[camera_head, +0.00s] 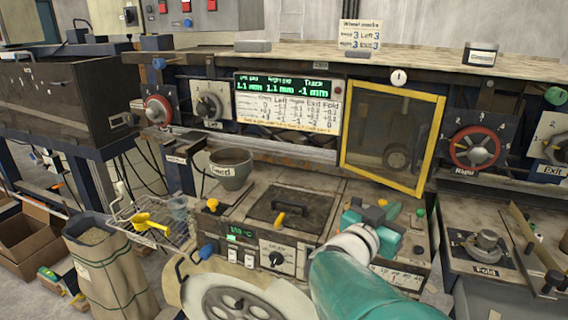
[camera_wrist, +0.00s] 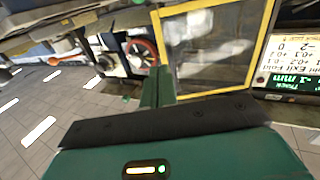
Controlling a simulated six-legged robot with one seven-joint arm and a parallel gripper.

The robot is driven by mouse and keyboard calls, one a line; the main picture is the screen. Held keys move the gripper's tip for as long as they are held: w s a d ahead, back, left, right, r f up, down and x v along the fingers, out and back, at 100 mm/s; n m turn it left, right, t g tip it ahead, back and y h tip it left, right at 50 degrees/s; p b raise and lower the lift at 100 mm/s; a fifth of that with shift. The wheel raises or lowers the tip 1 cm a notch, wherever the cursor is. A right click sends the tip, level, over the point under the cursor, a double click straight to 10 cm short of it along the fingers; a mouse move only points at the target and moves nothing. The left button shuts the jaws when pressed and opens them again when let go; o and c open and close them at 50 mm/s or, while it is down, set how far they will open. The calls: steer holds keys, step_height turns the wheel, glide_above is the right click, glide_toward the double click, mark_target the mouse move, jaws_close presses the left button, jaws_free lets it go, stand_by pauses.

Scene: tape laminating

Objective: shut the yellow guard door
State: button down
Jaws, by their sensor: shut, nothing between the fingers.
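The yellow guard door (camera_head: 429,145) is a yellow frame around a see-through panel, in the upper right of the head view. Its right edge stands out from the machine front, so it looks partly open, with the left edge against the machine. In the wrist view, turned over, the door frame (camera_wrist: 166,55) is at the top middle. My gripper's green fingers (camera_wrist: 157,85) overlap the frame's near edge there; I cannot tell whether they touch.
A red handwheel (camera_head: 475,147) is right of the door, and a lit green display (camera_head: 282,86) is left of it. A long shelf (camera_head: 310,56) runs above.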

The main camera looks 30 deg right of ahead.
glide_toward(423, 184)
steer(key=x, duration=0.6)
steer(key=shift+w+d, duration=0.1)
steer(key=shift+d, duration=0.3)
steer(key=shift+w+d, duration=0.1)
steer(key=shift+d, duration=0.3)
steer(key=x, duration=0.7)
steer(key=shift+w+d+f, duration=0.1)
steer(key=shift+w+d, duration=0.1)
steer(key=shift+w, duration=0.1)
